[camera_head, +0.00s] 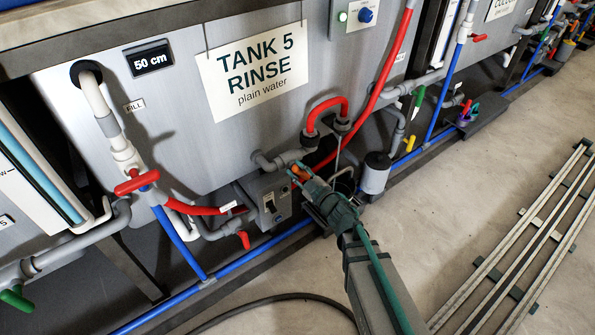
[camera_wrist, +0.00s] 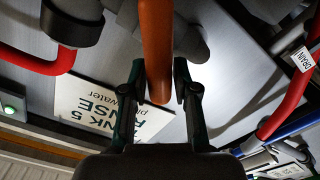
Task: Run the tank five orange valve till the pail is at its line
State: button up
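The orange valve handle (camera_head: 300,172) is on the grey pipework low on tank five's front, below the "TANK 5 RINSE" sign (camera_head: 254,75). In the wrist view the orange handle (camera_wrist: 156,45) runs down between my two fingers. My gripper (camera_head: 303,177) is at the handle, and in the wrist view its fingertips (camera_wrist: 159,75) lie against both sides of it, seemingly closed on it. The pail (camera_head: 344,184) stands beside and below the valve, mostly hidden behind my gripper. Its line and its water level cannot be seen.
A red-handled fill valve (camera_head: 137,182) is on the left pipe. A grey switch box (camera_head: 268,199) sits left of my gripper. A grey dark-topped canister (camera_head: 376,173) stands right of the pail. A blue pipe runs low along the tanks. Floor at right is clear up to the rails (camera_head: 525,240).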

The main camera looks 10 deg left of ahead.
jog(key=shift+o, duration=1)
jog(key=shift+r, duration=0.1)
notch_tip(320, 180, up, 10)
jog(key=shift+f, duration=0.1)
